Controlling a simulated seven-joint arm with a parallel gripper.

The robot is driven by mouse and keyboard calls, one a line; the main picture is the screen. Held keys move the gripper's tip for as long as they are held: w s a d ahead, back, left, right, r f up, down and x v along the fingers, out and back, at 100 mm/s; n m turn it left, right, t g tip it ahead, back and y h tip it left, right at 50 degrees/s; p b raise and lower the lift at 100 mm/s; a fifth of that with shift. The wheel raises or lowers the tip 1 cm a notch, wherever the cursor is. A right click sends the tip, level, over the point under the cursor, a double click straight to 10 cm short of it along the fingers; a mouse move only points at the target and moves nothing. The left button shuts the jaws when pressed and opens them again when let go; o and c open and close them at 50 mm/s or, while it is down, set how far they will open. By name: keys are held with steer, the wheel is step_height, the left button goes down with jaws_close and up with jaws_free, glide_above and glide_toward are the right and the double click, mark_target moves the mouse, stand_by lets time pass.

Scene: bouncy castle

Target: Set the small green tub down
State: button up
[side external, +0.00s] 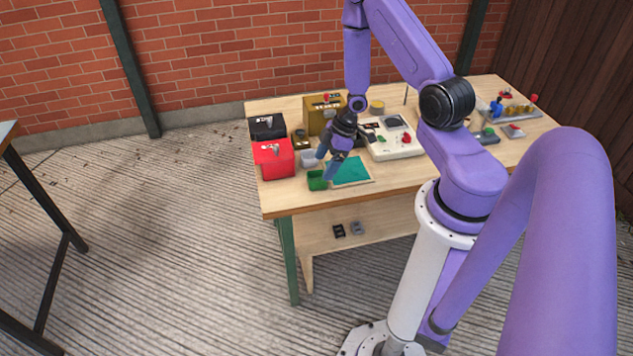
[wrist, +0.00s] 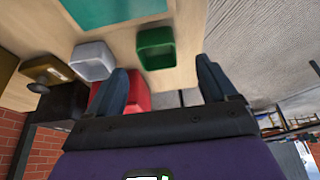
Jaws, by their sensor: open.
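The small green tub (side external: 317,181) sits on the wooden table near its front edge, just left of a teal mat (side external: 350,171). In the wrist view the green tub (wrist: 155,48) appears upright on the wood, its open top facing the camera. My gripper (side external: 327,164) is open and close to the tub. In the wrist view its two fingers (wrist: 161,66) are spread wide, with the tub in the gap just beyond the tips and clear space on both sides. I cannot tell the exact height of the fingertips above the table.
A pale grey tub (side external: 309,159) stands just behind the green one. A red box (side external: 273,159), a black box (side external: 267,127) and a brass-coloured box (side external: 323,113) stand at the left and back. A white console (side external: 395,146) is to the right. The table edge is close.

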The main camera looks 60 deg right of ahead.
steer(key=shift+x, duration=2.7)
steer(key=shift+d, duration=0.15)
steer(key=c, duration=1.1)
steer(key=shift+c, duration=0.2)
steer(key=shift+r, duration=0.15)
step_height(320, 180, up, 18)
steer(key=shift+f, duration=0.2)
glide_toward(319, 174)
steer(key=shift+w+a+f, duration=0.3)
steer(key=shift+a+f, duration=0.5)
steer(key=shift+f, duration=0.05)
steer(key=shift+w+a+f, duration=0.35)
steer(key=shift+a+f, duration=0.5)
steer(key=shift+w+a+f, duration=0.3)
steer(key=shift+a+f, duration=0.5)
steer(key=shift+f, duration=0.05)
